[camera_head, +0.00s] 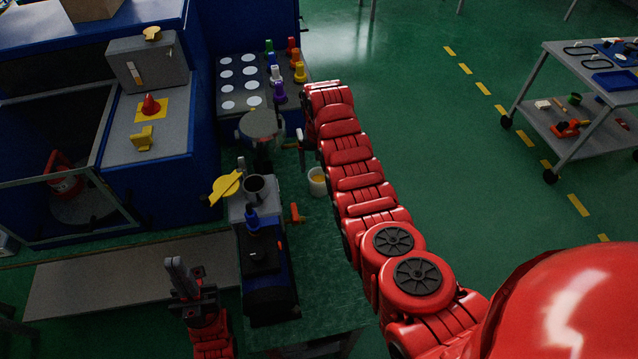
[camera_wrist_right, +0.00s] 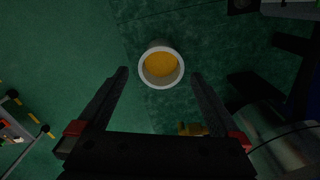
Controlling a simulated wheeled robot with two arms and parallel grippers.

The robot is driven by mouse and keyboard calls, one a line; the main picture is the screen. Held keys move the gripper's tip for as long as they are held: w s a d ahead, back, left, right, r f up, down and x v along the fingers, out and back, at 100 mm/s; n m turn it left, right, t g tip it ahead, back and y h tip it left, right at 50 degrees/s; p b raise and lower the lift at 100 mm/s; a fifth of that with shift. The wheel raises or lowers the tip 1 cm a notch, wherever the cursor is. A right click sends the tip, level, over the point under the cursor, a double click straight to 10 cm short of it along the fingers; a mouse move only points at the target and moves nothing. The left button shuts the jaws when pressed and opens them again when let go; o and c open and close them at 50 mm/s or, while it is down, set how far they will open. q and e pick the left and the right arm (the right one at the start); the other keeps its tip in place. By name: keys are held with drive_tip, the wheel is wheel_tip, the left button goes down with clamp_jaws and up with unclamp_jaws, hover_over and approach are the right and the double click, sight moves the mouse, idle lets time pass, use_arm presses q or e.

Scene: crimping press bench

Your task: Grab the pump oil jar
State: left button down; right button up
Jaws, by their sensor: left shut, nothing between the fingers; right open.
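The pump oil jar is a small white cup-like jar (camera_head: 318,181) with amber oil inside, standing upright on the green bench beside the pump machine. In the right wrist view the jar (camera_wrist_right: 144,72) sits centred between and slightly past my open right fingertips (camera_wrist_right: 158,74). The fingers appear apart from it, and I cannot tell the height gap. In the head view my red right arm hides most of its gripper. My left gripper (camera_head: 177,264) is shut and empty at the lower left, well away from the jar.
A pump machine (camera_head: 262,255) with an orange handle (camera_head: 296,213) stands just left of the jar. A metal cylinder (camera_wrist_right: 275,135) is close to my right finger in the wrist view. A trolley (camera_head: 575,95) stands far right.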

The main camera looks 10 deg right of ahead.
sight(319, 177)
wheel_tip(319, 177, down, 3)
drive_tip(key=shift+a+r+p, duration=0.1)
drive_tip(key=shift+p, duration=0.5)
drive_tip(key=shift+f+b, duration=0.45)
drive_tip(key=shift+f, duration=0.75)
drive_tip(key=shift+r, duration=0.1)
drive_tip(key=shift+c, duration=0.7)
drive_tip(key=c, duration=1.4)
